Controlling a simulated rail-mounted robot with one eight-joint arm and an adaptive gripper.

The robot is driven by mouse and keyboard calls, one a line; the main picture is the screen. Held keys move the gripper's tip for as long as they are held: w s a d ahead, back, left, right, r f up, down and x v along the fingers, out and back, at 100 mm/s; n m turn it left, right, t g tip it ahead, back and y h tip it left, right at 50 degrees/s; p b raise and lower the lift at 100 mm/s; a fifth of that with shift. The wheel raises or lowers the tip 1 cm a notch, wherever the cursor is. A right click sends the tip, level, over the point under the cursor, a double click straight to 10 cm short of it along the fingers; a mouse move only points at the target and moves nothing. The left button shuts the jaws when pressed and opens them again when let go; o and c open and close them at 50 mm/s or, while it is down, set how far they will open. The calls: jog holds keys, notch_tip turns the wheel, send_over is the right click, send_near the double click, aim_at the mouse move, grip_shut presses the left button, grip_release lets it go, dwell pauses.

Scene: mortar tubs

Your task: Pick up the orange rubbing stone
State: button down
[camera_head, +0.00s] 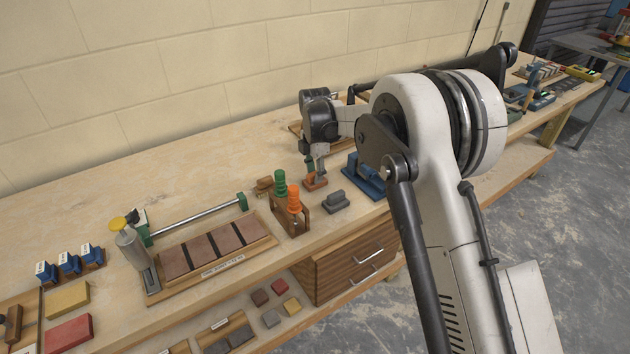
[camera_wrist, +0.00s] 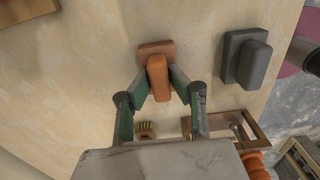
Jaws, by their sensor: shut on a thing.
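The orange rubbing stone (camera_wrist: 156,51) has a flat base and a raised block-like grip. It sits on the wooden bench, or very close above it; I cannot tell which. In the head view the orange stone (camera_head: 316,181) is under my gripper (camera_head: 316,165), left of a grey stone. In the wrist view my gripper (camera_wrist: 159,92) has its two green fingers closed on either side of the orange grip. The far part of the base shows beyond the grip.
A grey rubbing stone (camera_wrist: 246,60) lies just right of the orange one. A blue tool (camera_head: 364,177) stands behind it. A wooden holder (camera_head: 291,218) with green and orange handles stands close in front. The bench (camera_head: 190,155) towards the wall is clear.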

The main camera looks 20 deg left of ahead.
dwell(0.3)
notch_tip(320, 180, up, 10)
jog(key=shift+r, duration=0.1)
dwell(0.4)
